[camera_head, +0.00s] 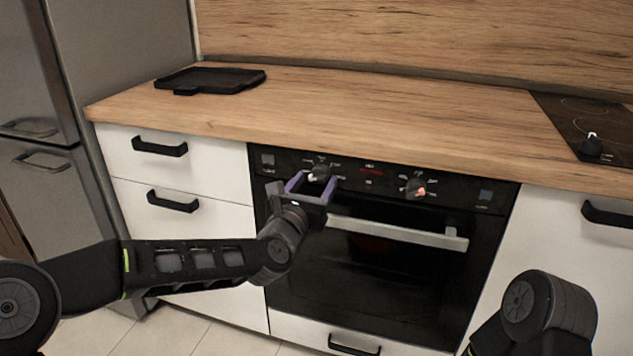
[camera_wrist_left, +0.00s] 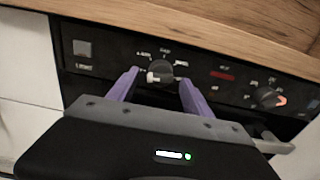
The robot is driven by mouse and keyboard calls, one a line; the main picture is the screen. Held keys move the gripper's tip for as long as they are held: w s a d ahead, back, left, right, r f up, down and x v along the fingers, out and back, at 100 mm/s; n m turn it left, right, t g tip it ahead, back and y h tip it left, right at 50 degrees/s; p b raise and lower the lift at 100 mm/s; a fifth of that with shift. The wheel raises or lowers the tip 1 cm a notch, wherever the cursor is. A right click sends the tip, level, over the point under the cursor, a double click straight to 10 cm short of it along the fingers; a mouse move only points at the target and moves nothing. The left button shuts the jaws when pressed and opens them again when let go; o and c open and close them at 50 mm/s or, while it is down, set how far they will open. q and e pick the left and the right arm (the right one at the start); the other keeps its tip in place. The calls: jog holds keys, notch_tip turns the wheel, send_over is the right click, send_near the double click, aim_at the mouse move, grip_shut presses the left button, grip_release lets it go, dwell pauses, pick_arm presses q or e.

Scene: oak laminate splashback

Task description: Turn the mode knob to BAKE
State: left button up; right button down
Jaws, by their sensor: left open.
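The oven's black control panel (camera_head: 380,182) has two knobs. The left knob (camera_head: 319,174) has a pale pointer mark and small labels around it, too small to read for certain. The right knob (camera_head: 415,187) has a glowing orange-red mark. My left gripper (camera_head: 310,186) is open in front of the left knob. In the left wrist view its purple fingers (camera_wrist_left: 158,92) stand on either side of the left knob (camera_wrist_left: 160,72), whose pale pointer points left. I cannot tell whether the fingers touch it. My right gripper is out of view.
The oven door handle (camera_head: 395,231) runs below the panel, close under my left gripper. The wooden worktop (camera_head: 370,110) overhangs above, with a black tray (camera_head: 218,79) at the left and a hob (camera_head: 597,130) at the right. White drawers (camera_head: 180,180) flank the oven.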

pick_arm(q)
jog(key=shift+x, duration=0.8)
grip_shut()
